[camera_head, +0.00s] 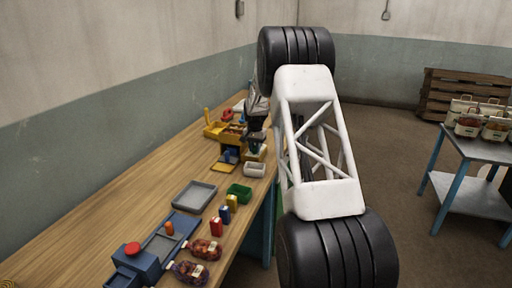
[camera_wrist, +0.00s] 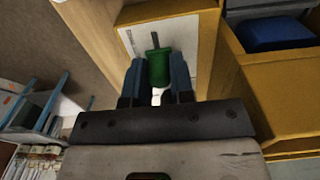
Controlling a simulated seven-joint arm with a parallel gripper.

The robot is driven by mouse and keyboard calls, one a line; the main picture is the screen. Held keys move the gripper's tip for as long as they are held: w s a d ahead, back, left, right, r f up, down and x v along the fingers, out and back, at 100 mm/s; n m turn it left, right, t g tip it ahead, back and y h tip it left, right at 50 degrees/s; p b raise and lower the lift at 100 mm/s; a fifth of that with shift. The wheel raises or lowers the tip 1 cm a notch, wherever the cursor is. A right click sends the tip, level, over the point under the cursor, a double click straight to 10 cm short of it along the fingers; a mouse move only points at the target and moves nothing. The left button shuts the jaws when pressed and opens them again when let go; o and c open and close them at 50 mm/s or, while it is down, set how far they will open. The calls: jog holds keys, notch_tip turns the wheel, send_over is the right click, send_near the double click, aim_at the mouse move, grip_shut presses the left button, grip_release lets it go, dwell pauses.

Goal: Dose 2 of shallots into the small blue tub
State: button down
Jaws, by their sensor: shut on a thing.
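My gripper (camera_wrist: 158,84) has its blue fingers shut on a small green piece (camera_wrist: 157,65), in front of a white panel with a dark slot mark. In the head view my gripper (camera_head: 256,141) is beside the yellow and blue stand at the bench's far right edge, and the green piece cannot be made out. Two net sacks of reddish bulbs, one (camera_head: 206,249) behind the other (camera_head: 188,272), lie at the near end; I cannot tell which holds shallots. A blue block or tub (camera_wrist: 277,30) sits in a yellow housing in the wrist view; I cannot tell if it is the small blue tub.
A grey tray (camera_head: 195,196), a green tub (camera_head: 239,192) and a white tub (camera_head: 255,170) stand on the bench (camera_head: 110,225). A blue machine with a red button (camera_head: 133,249) is at the near end. Small red, blue and yellow packs stand between. The left of the bench is clear.

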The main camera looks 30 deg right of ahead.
jog(key=shift+s+a, duration=0.9)
jog(key=shift+a, duration=0.05)
jog(key=c, duration=1)
grip_release()
jog(key=shift+r, duration=0.2)
notch_tip(320, 180, up, 8)
jog(key=shift+f, duration=0.25)
jog(key=shift+s, duration=0.1)
